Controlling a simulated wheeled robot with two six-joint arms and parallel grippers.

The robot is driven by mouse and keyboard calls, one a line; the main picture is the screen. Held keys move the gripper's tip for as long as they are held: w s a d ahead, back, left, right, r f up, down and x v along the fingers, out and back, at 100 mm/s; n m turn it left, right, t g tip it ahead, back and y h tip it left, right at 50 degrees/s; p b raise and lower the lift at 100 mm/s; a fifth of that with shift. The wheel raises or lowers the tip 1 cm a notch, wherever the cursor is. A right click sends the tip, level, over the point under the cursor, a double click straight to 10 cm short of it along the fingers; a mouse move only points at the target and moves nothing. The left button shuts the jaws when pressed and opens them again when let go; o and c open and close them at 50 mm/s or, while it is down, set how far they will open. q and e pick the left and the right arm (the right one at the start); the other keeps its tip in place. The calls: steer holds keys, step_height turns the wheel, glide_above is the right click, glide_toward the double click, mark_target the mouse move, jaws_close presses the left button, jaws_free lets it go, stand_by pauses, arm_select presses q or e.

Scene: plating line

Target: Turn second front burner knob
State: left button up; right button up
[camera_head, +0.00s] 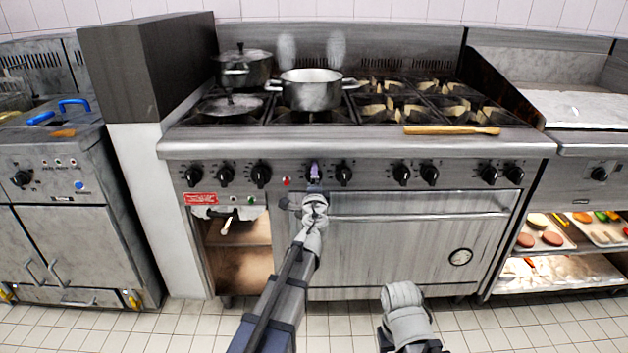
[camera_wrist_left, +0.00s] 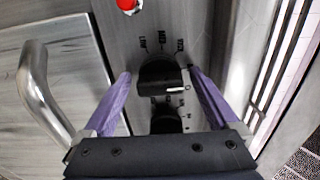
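A row of black burner knobs runs along the stove's front panel, including one (camera_head: 260,175) left of my left gripper and one (camera_head: 343,174) right of it. My left gripper (camera_head: 314,172) is at the panel between these two, and hides what is directly behind it. In the left wrist view, a black knob (camera_wrist_left: 160,75) with a white mark lies between the two purple fingers of my left gripper (camera_wrist_left: 160,80). The fingers are apart, one on each side, with a visible gap at the left finger; contact on the right is unclear. My right gripper's fingers do not show.
A second black knob (camera_wrist_left: 166,120) lies behind the first. A red light (camera_head: 287,182) is left of my gripper. The oven door handle (camera_head: 420,215) runs below the panel. A pot (camera_head: 311,92) stands on the burners, and a wooden utensil (camera_head: 450,130) lies on the front ledge.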

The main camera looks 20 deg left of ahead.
arm_select(q)
steer(key=shift+s, duration=0.1)
steer(key=v, duration=0.7)
steer(key=shift+s, duration=0.3)
steer(key=shift+d, duration=0.15)
steer(key=s+f+n+g+y, duration=0.2)
steer(key=s+f+n+g, duration=0.4)
steer(key=s+f+n, duration=0.15)
steer(key=s+d+f+n+g+h, duration=0.25)
steer(key=s+d+f+g, duration=0.4)
steer(key=s, duration=0.35)
steer(key=s+d+f+n+g+h, duration=0.1)
steer(key=s+d+f+g+h, duration=0.3)
steer(key=s+d+f, duration=0.55)
step_height(320, 180, up, 34)
steer(key=s+a+g+p, duration=0.1)
steer(key=s+p, duration=0.1)
steer(key=p, duration=3)
steer(key=shift+s+f+y, duration=0.2)
steer(key=shift+s+y, duration=0.05)
steer(key=shift+y, duration=0.1)
